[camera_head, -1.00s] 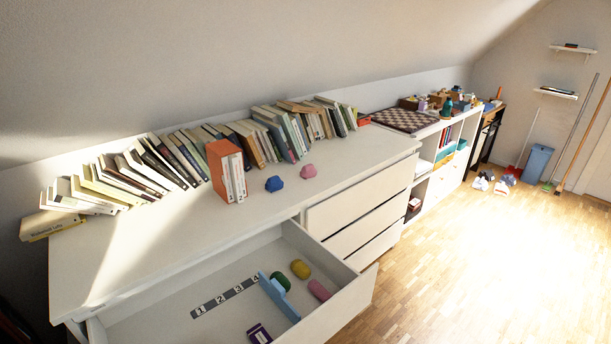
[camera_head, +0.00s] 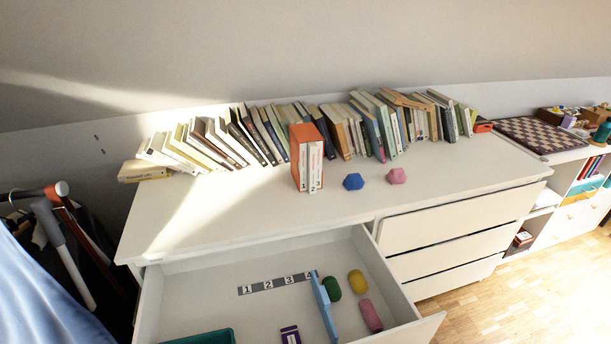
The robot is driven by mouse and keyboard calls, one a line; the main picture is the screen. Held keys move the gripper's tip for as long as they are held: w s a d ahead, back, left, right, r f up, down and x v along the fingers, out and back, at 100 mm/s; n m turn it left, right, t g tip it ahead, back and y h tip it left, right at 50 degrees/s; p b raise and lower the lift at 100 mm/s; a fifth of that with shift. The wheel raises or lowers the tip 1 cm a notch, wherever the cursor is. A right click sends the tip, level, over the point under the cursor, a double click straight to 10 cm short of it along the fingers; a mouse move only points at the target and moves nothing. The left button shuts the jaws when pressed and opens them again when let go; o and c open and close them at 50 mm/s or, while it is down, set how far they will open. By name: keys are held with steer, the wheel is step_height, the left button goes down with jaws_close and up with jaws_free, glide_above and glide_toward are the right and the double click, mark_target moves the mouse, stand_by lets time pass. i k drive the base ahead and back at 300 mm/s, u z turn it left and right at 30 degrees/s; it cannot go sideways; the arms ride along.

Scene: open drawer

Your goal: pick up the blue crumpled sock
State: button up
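A small dark blue lump with flat-looking facets (camera_head: 353,181) lies on the white dresser top (camera_head: 250,217), just right of the orange-ended book set. I cannot tell from its shape whether it is the blue crumpled sock. A similar pink lump (camera_head: 397,176) lies a little to its right, apart from it. No other small blue crumpled thing shows. My gripper is not in view.
The open drawer (camera_head: 172,300) holds a number strip (camera_head: 278,283), a light blue divider (camera_head: 324,309), green, yellow and pink rolls and a teal tray (camera_head: 205,338). Books (camera_head: 245,139) line the wall. Light blue cloth (camera_head: 45,295) hangs at lower left. The dresser top's front is clear.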

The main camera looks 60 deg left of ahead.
mark_target(353, 181)
steer(key=u, duration=0.95)
steer(key=i, duration=0.8)
steer(key=u, duration=0.8)
